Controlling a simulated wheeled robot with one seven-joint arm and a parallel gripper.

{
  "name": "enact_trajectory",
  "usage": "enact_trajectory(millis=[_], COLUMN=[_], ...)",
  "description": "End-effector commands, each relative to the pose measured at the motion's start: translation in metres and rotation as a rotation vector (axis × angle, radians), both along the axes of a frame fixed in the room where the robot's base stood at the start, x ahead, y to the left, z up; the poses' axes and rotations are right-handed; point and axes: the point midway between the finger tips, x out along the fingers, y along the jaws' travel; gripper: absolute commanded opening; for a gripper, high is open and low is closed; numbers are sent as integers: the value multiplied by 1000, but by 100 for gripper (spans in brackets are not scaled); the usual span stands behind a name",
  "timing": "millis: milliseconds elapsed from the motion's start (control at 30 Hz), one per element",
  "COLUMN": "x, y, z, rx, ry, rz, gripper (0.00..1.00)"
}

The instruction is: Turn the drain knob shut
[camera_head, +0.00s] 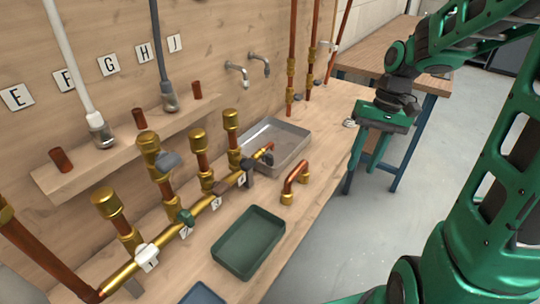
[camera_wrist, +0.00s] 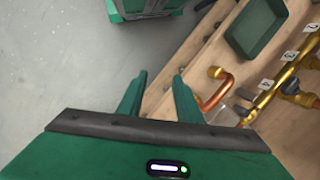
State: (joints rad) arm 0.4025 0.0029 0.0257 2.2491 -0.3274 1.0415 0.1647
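A brass manifold pipe (camera_head: 205,205) with several upright branches and small handles runs along the bench. A green knob (camera_head: 185,217) sits low on it, a grey knob (camera_head: 168,161) higher on a branch, and a dark handle (camera_head: 247,166) near its far end. I cannot tell which of these is the drain knob. In the wrist view, the manifold (camera_wrist: 262,101) shows at the right edge with a dark handle (camera_wrist: 244,94). My gripper (camera_head: 362,160) hangs to the right of the manifold, beyond the bench edge, apart from every knob. Its fingers (camera_wrist: 158,80) are apart and empty.
A copper U-bend (camera_head: 296,181) stands on the bench between the manifold and my gripper. A green tray (camera_head: 248,242) and a metal basin (camera_head: 294,140) also stand there. A wooden shelf (camera_head: 90,168) and wall pipes are behind. A second table (camera_head: 385,52) stands at the back.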

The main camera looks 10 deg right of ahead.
Motion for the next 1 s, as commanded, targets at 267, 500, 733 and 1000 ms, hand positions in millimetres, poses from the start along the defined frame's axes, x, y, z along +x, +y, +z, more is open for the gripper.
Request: enact_trajectory(millis=[267,500,733,1000], x=[-72,-107,-113,-66], y=[-27,-37,-38,-15], z=[21,25,27,34], rx=[-129,-178,-214,-231], ry=[-39,-69,-137,-255], rz=[-117,-155,-86,152], gripper=[32,32,32,32])
